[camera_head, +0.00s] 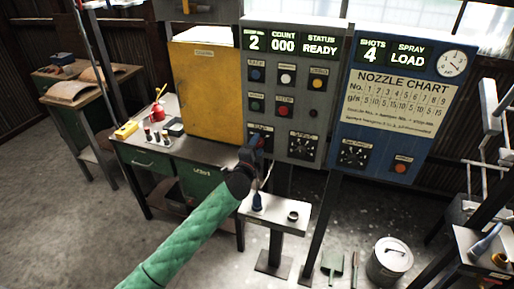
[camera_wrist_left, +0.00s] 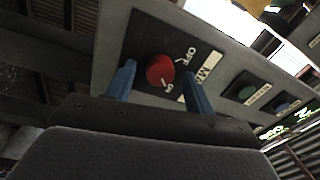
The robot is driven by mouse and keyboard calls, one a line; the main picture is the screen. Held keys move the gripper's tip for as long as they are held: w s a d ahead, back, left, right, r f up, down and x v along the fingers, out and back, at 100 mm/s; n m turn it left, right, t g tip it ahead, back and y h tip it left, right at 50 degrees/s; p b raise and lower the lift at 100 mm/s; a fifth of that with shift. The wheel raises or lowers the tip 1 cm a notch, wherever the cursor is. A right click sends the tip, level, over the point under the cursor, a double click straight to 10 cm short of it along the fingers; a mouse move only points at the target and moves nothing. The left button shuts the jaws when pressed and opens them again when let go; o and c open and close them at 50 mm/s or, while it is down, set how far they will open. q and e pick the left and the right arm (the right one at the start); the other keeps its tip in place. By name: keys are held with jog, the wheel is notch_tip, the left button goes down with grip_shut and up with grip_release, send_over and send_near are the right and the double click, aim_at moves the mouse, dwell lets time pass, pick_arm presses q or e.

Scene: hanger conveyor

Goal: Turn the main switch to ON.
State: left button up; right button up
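The main switch is a round red knob (camera_wrist_left: 160,70) on a dark plate in the left wrist view. The plate carries the words OFF and ON; which one the knob points to I cannot tell. My left gripper (camera_wrist_left: 159,72) has its two blue fingers open, one on each side of the knob, with gaps visible. In the head view my left gripper (camera_head: 254,148) is at the lower left corner of the grey control panel (camera_head: 316,97) and largely covers the switch. My right gripper is not in view.
The grey panel has several buttons, a dial (camera_head: 303,146) and a display reading READY. A blue panel (camera_head: 385,130) stands to its right. A small white stand (camera_head: 275,217) with a blue-tipped item is below my gripper. A yellow box (camera_head: 207,95) stands left.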

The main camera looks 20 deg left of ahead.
pick_arm(q)
jog(key=shift+s+f, duration=0.1)
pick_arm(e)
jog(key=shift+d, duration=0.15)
pick_arm(q)
jog(key=shift+s+f, duration=0.1)
jog(key=shift+s, duration=0.15)
jog(key=s+b, duration=0.3)
jog(key=s, duration=0.4)
jog(key=shift+a, duration=0.15)
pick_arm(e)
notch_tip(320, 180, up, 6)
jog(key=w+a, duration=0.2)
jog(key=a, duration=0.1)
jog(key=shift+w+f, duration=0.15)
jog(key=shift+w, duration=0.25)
pick_arm(q)
jog(key=shift+f, duration=0.15)
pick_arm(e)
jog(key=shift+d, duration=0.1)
